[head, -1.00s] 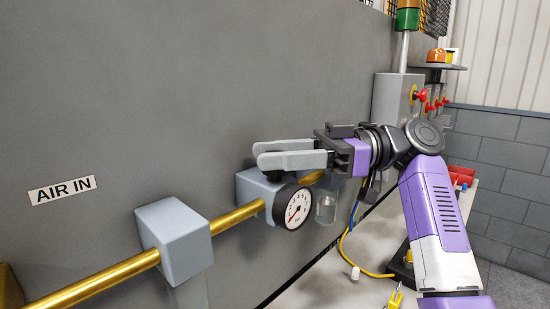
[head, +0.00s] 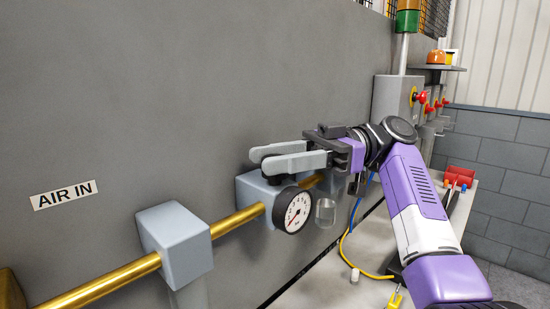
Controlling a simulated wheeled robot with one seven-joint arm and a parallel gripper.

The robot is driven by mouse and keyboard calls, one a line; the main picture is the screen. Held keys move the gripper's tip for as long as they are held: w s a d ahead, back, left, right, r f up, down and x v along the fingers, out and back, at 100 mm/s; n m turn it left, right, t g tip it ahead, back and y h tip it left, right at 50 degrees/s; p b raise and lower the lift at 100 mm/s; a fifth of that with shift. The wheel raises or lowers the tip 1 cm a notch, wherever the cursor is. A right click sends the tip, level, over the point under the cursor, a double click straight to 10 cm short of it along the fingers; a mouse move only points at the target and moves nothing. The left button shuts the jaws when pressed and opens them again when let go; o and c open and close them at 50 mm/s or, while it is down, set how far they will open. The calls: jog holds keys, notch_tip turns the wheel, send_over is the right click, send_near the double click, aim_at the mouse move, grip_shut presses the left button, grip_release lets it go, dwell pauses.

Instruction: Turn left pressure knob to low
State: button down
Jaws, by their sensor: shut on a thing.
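The left pressure knob (head: 272,180) is a dark knob on top of the grey-blue regulator block (head: 252,197). Only its lower part shows beneath my fingers. A round white gauge (head: 294,210) with a red needle faces out from the front of the block. My gripper (head: 262,159) reaches in from the right with its two grey fingers level, one on each side of the knob. It is shut on the knob. The knob's top and any marking on it are hidden.
A clear bowl (head: 325,211) hangs right of the gauge. A yellow cable (head: 368,272) lies on the surface below.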

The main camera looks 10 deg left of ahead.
jog(key=shift+s+f, duration=0.1)
jog(key=shift+f, duration=0.05)
jog(key=c, duration=0.9)
grip_release()
notch_tip(320, 180, up, 20)
jog(key=p, duration=0.1)
jog(key=shift+p, duration=0.3)
